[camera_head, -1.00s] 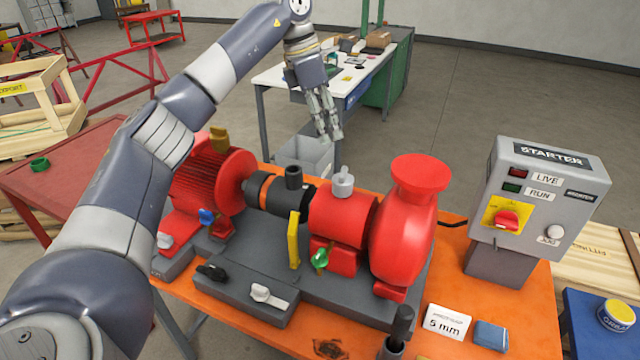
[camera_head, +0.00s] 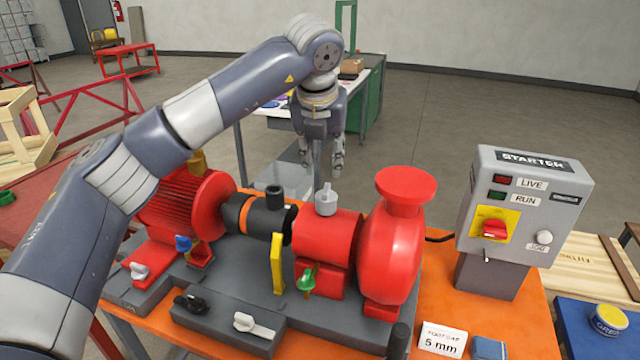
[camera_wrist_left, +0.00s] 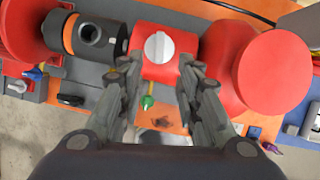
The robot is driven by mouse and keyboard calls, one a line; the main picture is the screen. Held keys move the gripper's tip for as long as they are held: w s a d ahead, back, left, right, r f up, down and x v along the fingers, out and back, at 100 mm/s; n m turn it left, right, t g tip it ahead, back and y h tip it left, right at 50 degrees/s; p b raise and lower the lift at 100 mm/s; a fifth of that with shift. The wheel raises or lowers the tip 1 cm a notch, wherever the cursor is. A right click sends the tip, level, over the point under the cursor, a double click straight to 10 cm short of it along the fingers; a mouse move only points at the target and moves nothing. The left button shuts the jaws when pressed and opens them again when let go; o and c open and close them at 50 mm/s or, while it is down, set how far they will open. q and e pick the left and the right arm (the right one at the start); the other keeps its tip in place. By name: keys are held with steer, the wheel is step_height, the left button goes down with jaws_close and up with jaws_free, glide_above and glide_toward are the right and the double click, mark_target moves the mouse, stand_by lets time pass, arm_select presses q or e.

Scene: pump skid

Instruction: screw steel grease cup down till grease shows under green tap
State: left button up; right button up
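The steel grease cup (camera_head: 326,200) stands upright on top of the red bearing housing (camera_head: 326,238), above the green tap (camera_head: 306,280). In the left wrist view the cup (camera_wrist_left: 158,47) shows from above as a round grey cap with a raised bar across it, and the green tap (camera_wrist_left: 147,102) is below it. My left gripper (camera_head: 325,172) points down just above the cup. Its fingers (camera_wrist_left: 158,75) are spread apart with nothing between them, and the cup lies beyond the fingertips. No grease can be made out at the tap. My right gripper is not seen.
A red motor (camera_head: 188,205) and black coupling (camera_head: 262,215) stand left of the housing, and a red pump (camera_head: 398,245) stands close on the right. A yellow lever (camera_head: 277,263) rises beside the tap. The starter box (camera_head: 525,205) is at the right.

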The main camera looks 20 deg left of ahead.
mark_target(326, 189)
arm_select(q)
steer(key=p+x, duration=0.2)
steer(key=x, duration=0.6)
steer(key=shift+a+f+p, duration=0.1)
steer(key=shift+p, duration=0.3)
steer(key=shift+w+f, duration=0.15)
steer(key=shift+f, duration=0.2)
jaws_close()
